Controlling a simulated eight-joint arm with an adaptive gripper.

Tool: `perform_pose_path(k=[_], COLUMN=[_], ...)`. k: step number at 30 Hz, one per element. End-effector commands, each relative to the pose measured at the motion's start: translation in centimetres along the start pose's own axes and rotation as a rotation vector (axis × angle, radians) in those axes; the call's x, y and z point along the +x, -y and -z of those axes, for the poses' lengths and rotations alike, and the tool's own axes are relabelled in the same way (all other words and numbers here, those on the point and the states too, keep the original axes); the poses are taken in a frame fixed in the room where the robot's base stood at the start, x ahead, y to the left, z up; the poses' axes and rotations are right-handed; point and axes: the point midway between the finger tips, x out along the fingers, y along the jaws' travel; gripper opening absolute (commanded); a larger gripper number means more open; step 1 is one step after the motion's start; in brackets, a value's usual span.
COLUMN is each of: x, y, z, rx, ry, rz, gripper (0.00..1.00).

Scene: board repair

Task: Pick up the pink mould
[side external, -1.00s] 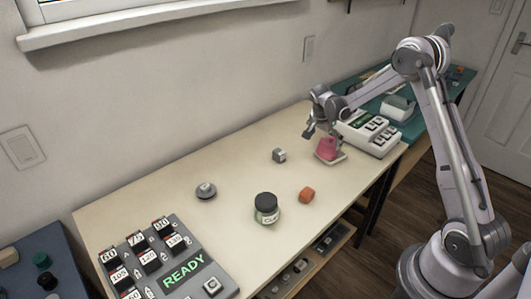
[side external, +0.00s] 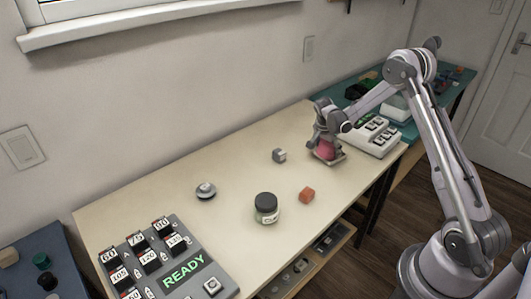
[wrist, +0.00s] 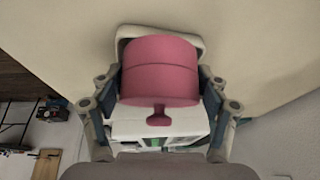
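The pink mould (wrist: 160,72) is a rounded block with a seam line and a small knob, large in the middle of the wrist view.
A white keypad device (side external: 370,135) stands just right of the mould.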

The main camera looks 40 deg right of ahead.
Motion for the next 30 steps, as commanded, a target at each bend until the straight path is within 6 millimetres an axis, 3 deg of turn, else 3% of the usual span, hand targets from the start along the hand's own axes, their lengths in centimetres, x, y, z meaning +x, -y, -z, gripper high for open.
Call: perform_pose_path(k=[2,3,13,17,21,30], x=[0.0,0.0,-0.6,-1.8,-4.2,-6.7], y=[0.0,0.0,0.0,0.1,0.1,-6.0], z=[0.0,0.0,0.2,0.7,1.8,6.2], rx=[0.001,0.001,0.001,0.000,0.001,0.005], ry=[0.001,0.001,0.001,0.001,0.001,0.000], rz=[0.000,0.000,0.000,0.000,0.000,-0.002], gripper=[0.38,0.33,0.33,0.33,0.33,0.33])
